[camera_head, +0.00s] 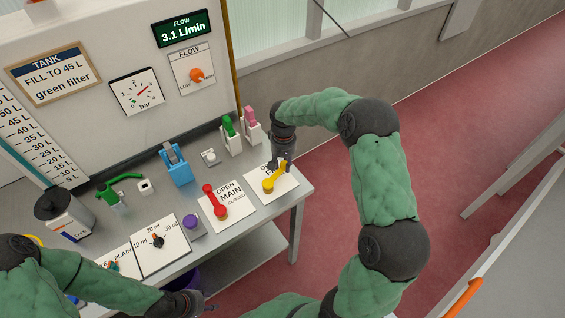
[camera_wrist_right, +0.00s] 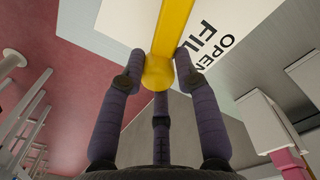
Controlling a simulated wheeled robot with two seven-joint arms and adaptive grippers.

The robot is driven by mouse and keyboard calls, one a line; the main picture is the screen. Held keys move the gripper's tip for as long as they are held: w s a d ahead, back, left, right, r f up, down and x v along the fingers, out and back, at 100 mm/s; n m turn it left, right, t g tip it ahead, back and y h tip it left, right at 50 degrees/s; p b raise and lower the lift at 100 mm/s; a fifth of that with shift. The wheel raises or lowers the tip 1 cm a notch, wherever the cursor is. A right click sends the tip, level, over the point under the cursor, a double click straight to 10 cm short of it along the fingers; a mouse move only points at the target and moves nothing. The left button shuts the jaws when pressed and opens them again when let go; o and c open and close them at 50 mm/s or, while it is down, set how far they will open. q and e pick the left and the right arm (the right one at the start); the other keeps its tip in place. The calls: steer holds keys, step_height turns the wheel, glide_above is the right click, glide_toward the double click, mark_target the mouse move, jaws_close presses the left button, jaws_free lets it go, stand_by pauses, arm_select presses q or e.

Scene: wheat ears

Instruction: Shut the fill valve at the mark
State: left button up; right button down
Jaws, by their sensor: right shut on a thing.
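The yellow fill valve handle (camera_head: 275,179) sits on a white plate (camera_head: 287,187) lettered FILL at the right end of the bench. My right gripper (camera_head: 279,162) is shut on its end; the right wrist view shows the fingers around the knob of the yellow handle (camera_wrist_right: 159,70). The tank scale (camera_head: 35,140) stands at the left, marked in litres; the level and any mark on it are hard to make out. A framed sign (camera_head: 52,72) reads "FILL TO 45 L green filter". My left gripper (camera_head: 207,304) is low at the bench's front edge, its fingers too small to judge.
The red main valve (camera_head: 214,201) is left of the fill valve. A purple knob (camera_head: 191,222), a dial plate (camera_head: 160,244) and green and pink clips (camera_head: 250,121) are nearby. The flow display (camera_head: 182,30) reads 3.1 L/min. A pressure gauge (camera_head: 137,91) hangs on the panel.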

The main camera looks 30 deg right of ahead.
steer(key=s+m, duration=0.2)
steer(key=shift+s+d+f+m+b, duration=0.1)
steer(key=shift+s+d+m+b, duration=0.05)
steer(key=shift+d+m+b, duration=0.2)
steer(key=shift+s+m, duration=0.5)
steer(key=shift+m, duration=0.25)
steer(key=c, duration=1.2)
jaws_free()
steer(key=shift+c, duration=0.2)
steer(key=o, duration=0.3)
steer(key=shift+s, duration=0.15)
